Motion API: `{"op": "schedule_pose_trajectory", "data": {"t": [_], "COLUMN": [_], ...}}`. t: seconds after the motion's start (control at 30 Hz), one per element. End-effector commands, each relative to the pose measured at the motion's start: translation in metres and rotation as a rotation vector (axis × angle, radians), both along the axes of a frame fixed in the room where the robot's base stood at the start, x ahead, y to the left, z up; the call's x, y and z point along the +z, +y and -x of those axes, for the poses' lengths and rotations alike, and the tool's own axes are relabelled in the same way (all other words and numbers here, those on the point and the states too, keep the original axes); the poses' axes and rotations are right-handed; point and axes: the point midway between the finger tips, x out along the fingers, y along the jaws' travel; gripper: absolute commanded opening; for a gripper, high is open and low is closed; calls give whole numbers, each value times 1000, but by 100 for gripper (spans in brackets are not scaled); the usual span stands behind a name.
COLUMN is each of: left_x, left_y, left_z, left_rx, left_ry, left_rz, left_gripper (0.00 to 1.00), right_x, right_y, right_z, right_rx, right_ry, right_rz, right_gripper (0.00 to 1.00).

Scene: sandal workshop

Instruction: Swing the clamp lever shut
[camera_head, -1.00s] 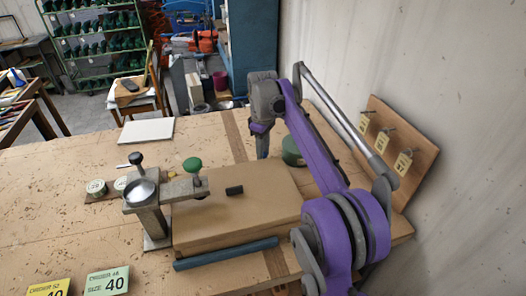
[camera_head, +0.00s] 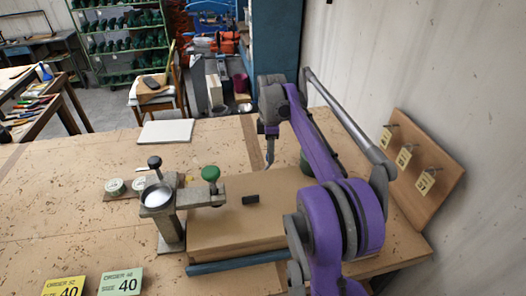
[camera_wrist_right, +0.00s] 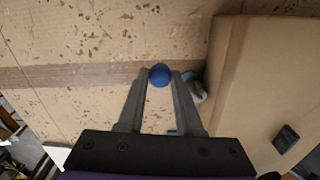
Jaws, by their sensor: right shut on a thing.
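My right gripper (camera_head: 270,160) is beyond the far edge of the tan board, low over the bench, with its fingers pointing down. In the right wrist view its fingers (camera_wrist_right: 160,80) are closed on a small blue ball-shaped knob (camera_wrist_right: 159,75). A grey part (camera_wrist_right: 196,88) shows beside it at the board's edge, partly hidden by a finger. I cannot tell how knob and grey part join. A metal fixture (camera_head: 171,230) stands left of the board, with a black knob (camera_head: 154,162), a round dish and an arm ending in a green knob (camera_head: 210,173). My left gripper is out of view.
The tan board (camera_head: 230,230) carries a small black block (camera_head: 250,199). A blue bar lies along its near edge. A green round thing stands partly behind my arm. A wooden tag board (camera_head: 420,165) is by the right wall. The bench's left side is mostly clear.

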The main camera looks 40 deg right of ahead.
Motion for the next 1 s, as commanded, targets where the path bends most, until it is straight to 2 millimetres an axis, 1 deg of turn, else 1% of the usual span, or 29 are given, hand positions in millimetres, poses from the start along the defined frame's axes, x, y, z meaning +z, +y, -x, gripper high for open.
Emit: {"op": "schedule_pose_trajectory", "data": {"t": [0.03, 0.2, 0.6, 0.8, 1.0], "left_x": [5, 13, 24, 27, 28], "left_y": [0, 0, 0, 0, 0], "left_z": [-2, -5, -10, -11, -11], "left_rx": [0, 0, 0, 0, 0], "left_ry": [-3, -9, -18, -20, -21], "left_rz": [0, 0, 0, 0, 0], "left_gripper": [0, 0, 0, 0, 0], "right_x": [2, 2, 1, 0, 0], "right_y": [2, 7, 24, 31, 35], "right_z": [-5, -15, -35, -39, -42], "right_rx": [43, 206, 548, 663, 730], "right_ry": [-3, -3, -1, -1, -1], "right_rz": [0, -1, 0, 0, 0], "right_gripper": [0, 0, 0, 0, 0]}}
